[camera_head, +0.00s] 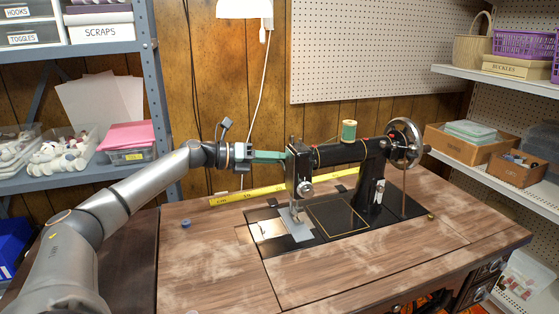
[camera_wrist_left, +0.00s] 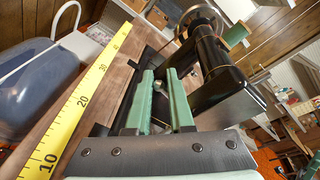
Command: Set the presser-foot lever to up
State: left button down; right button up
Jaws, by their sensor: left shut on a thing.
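The black sewing machine (camera_head: 345,154) stands on the wooden table, its needle end on the left and its handwheel (camera_head: 404,143) on the right. My left gripper (camera_head: 282,157) reaches in from the left, with its green fingers level at the back of the machine's needle head (camera_head: 298,165). In the left wrist view the green fingers (camera_wrist_left: 158,92) are shut on a small part behind the head, the presser-foot lever (camera_wrist_left: 155,95). Only a small pale tip of it shows between the fingers, so its up or down position is hidden. My right gripper is out of view.
A yellow measuring tape (camera_head: 285,187) lies behind the machine and shows in the left wrist view (camera_wrist_left: 82,97). A green thread spool (camera_head: 348,131) stands on top of the machine. A blue button-like disc (camera_head: 186,223) lies at the table's left. The front table top (camera_head: 370,265) is clear.

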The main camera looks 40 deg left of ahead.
pick_arm(q)
jog(key=shift+f, duration=0.2)
jog(key=c, duration=0.8)
grip_release()
jog(key=shift+r, duration=0.15)
jog(key=b+v, duration=0.9)
jog(key=v, duration=0.3)
jog(key=shift+s+a, duration=0.15)
jog(key=shift+s, duration=0.1)
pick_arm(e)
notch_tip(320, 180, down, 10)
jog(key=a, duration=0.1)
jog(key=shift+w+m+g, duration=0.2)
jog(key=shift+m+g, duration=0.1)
pick_arm(q)
jog(key=shift+r, duration=0.15)
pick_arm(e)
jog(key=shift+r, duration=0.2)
